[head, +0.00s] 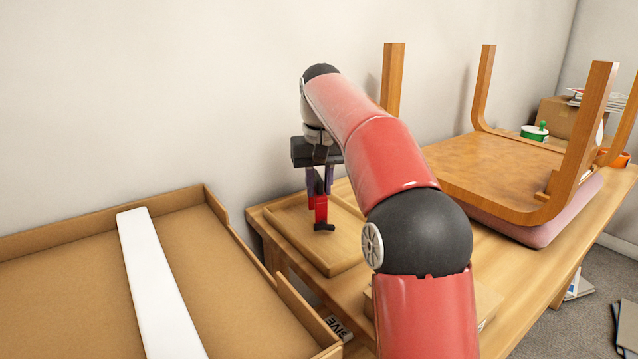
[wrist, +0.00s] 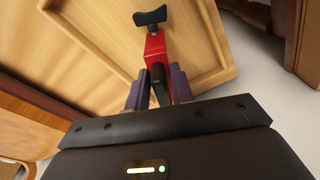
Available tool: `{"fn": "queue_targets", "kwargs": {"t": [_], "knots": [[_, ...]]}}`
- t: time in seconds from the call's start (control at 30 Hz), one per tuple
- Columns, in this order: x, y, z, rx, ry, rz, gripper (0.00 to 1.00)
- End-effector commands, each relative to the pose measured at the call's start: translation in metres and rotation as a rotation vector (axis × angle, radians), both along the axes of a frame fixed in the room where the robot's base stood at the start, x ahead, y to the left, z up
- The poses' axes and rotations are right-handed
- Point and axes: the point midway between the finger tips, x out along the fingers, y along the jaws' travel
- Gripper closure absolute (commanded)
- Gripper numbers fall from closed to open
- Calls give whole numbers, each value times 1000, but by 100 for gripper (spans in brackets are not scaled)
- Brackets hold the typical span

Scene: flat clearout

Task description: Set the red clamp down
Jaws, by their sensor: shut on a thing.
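The red clamp (head: 321,207) hangs upright in my gripper (head: 319,180), above or at a shallow wooden tray (head: 350,262) on the table. It has a red body and a black end piece at the bottom. In the wrist view the clamp (wrist: 155,48) sticks out from between the purple-grey fingers of my gripper (wrist: 157,88), which are shut on it. The tray's rim (wrist: 208,80) shows around and behind it there. I cannot tell whether the clamp's lower end touches the tray floor.
A large open cardboard box (head: 60,245) with a white board (head: 158,285) in it stands at the left. On the wooden table (head: 510,285), an upturned chair (head: 500,170) stands to the right. A green item (head: 535,132) and a cardboard box (head: 557,116) are further back.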

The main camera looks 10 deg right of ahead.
Motion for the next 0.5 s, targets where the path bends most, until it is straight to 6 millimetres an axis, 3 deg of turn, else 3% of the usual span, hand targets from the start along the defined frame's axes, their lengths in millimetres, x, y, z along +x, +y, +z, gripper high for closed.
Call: {"fn": "queue_targets", "kwargs": {"t": [0.5], "knots": [[0,0,-10,0,0,0,100]]}}
